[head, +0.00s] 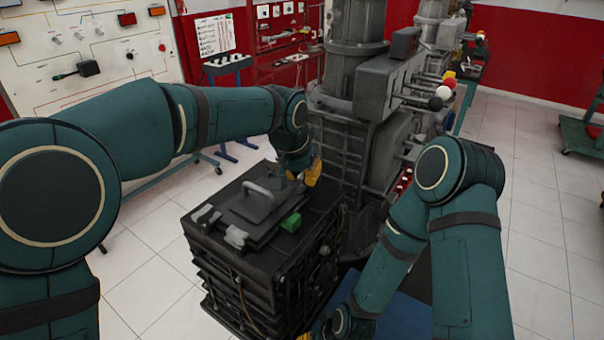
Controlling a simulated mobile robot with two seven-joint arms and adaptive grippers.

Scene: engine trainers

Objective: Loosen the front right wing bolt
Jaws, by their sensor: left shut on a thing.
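A dark lid (245,208) with a raised grey handle (258,191) lies on top of a black ribbed box. Two grey wing bolts show at its near left side: one at the left corner (206,215) and one closer to me (236,237). My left gripper (294,176), with yellow parts, points down at the lid's far right side. It is shut on what seems to be a wing bolt there, mostly hidden by the gripper. My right gripper (318,331) is low at the bottom edge, partly cut off, its fingers unclear.
A small green block (291,222) sits on the box's top beside the lid. A tall grey machine (356,80) with levers stands right behind the box. A white panel (95,40) is at the back left. Tiled floor (545,220) is open at the right.

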